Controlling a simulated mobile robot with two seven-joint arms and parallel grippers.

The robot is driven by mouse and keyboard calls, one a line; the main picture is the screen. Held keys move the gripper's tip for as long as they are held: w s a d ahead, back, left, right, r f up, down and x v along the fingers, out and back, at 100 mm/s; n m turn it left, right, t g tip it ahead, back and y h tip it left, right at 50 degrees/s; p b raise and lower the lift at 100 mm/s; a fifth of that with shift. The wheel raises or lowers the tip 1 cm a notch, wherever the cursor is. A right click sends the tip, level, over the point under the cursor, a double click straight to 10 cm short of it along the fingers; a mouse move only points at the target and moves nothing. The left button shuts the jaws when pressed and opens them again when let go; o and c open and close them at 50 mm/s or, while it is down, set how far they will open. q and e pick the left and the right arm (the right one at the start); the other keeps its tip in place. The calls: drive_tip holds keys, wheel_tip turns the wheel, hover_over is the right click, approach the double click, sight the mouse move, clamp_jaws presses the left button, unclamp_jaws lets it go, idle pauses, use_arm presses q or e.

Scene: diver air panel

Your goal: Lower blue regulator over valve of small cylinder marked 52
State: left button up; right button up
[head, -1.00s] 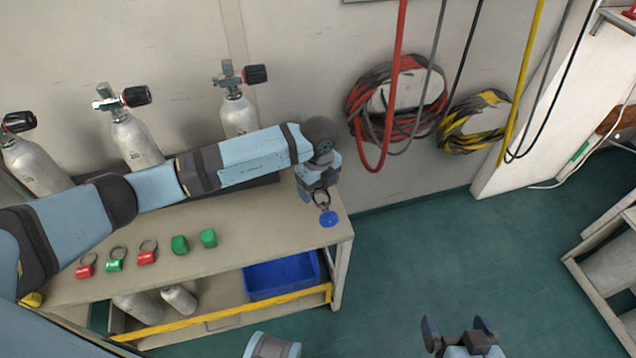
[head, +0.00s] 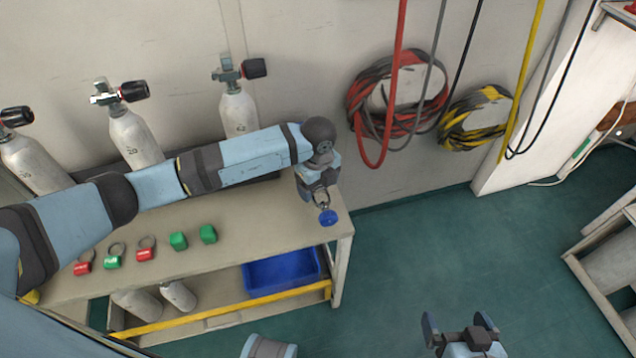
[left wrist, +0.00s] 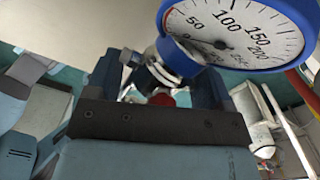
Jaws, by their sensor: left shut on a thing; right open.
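The blue regulator (head: 328,217) is held by my left gripper (head: 322,197), which is shut on it above the right end of the bench. In the left wrist view its round, white-faced gauge with a blue rim (left wrist: 240,32) fills the upper right. Three grey cylinders with black-knobbed valves stand at the back: a left one (head: 36,165), a middle one (head: 135,138) and a right one (head: 238,114), partly behind my left arm. Their markings are too small to read surely, so I cannot tell which is 52. My right gripper (head: 460,325) is open and empty over the floor.
On the bench (head: 225,262) lie several red and green tags and blocks, such as a green block (head: 208,234). A blue bin (head: 282,271) and more cylinders (head: 179,296) are on the lower shelf. Red (head: 358,105) and yellow hoses (head: 470,120) hang on the wall.

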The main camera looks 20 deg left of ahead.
sight(318, 200)
use_arm(q)
drive_tip(key=shift+f, duration=0.25)
drive_tip(key=shift+f, duration=0.35)
drive_tip(key=shift+f+b, duration=0.1)
drive_tip(key=shift+b, duration=0.2)
drive_tip(key=shift+f, duration=0.7)
idle(0.6)
idle(0.5)
drive_tip(key=shift+f, duration=0.45)
idle(0.5)
drive_tip(key=o, duration=1.3)
